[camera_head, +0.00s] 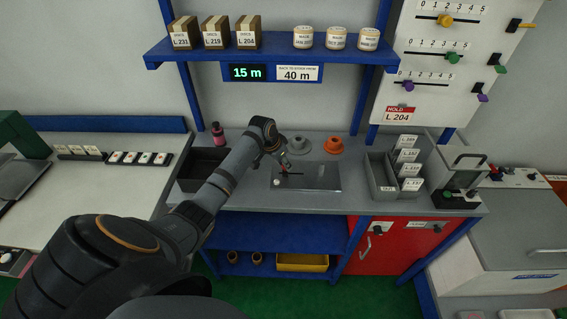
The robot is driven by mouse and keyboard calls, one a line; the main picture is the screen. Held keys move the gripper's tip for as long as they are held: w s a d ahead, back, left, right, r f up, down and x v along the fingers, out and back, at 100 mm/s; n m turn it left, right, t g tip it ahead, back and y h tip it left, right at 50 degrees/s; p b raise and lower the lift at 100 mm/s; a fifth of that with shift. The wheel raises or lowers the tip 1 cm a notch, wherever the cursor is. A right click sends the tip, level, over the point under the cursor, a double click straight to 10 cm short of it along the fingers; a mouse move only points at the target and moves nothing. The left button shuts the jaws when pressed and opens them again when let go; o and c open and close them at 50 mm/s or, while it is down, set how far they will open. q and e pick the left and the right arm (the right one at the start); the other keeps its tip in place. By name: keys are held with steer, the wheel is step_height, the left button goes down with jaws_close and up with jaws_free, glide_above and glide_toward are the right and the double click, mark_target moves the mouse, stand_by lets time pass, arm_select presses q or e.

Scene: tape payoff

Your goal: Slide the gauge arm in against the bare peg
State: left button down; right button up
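A grey metal plate device (320,178) sits on the middle of the bench. A thin dark bar (290,173), possibly the gauge arm, lies across its left part. A bare peg cannot be made out for sure. My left gripper (284,163) points down over the left part of the plate, close to the dark bar. Its fingers are small and partly hidden by the wrist, so I cannot tell if they touch the bar or are open. My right gripper is not in view.
A grey reel (297,145) and an orange reel (333,146) stand behind the plate. A black bin (203,166) is to the left, and grey bins with labelled cards (380,176) are to the right. A blue shelf (270,47) with boxes and rolls hangs above. The bench front is clear.

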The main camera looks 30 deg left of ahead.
arm_select(q)
steer(key=w+d, duration=0.1)
steer(key=d, duration=0.1)
steer(key=w+d, duration=0.1)
steer(key=d, duration=0.1)
steer(key=w+d, duration=0.2)
steer(key=shift+w+d, duration=0.1)
steer(key=shift+d, duration=0.3)
steer(key=shift+a, duration=0.15)
steer(key=c, duration=1.1)
jaws_free()
steer(key=shift+o, duration=0.2)
steer(key=v, duration=1.2)
